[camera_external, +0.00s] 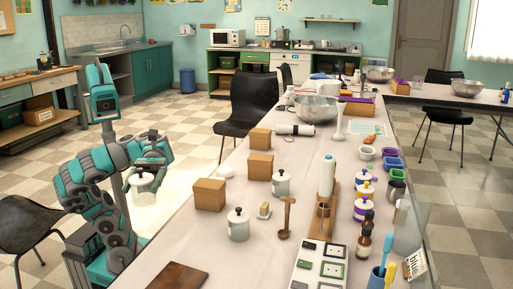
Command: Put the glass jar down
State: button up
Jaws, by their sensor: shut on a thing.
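My gripper (146,172) is shut on the glass jar (143,188). The jar looks whitish with a dark knob on its lid. It hangs roughly upright beneath the gripper, which hides its upper part. In the picture it shows to the left of the long table (225,262), over a brightly lit patch. I cannot tell its exact height or its distance from the table edge.
Similar lidded jars (238,226) (281,184) stand on the table. Cardboard boxes (209,194) line its left side, and a brown board (178,277) lies near the front. Bare tabletop shows between them. Black chairs (247,105) (28,228) stand at left.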

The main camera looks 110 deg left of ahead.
jog(key=shift+s+d+m+g, duration=0.3)
jog(key=shift+s+d, duration=0.4)
jog(key=shift+s, duration=0.1)
notch_tip(320, 180, down, 9)
send_over(172, 288)
jog(key=shift+f, duration=2.4)
jog(key=shift+f, duration=0.2)
jog(key=o, duration=1.5)
jog(key=shift+r, duration=0.1)
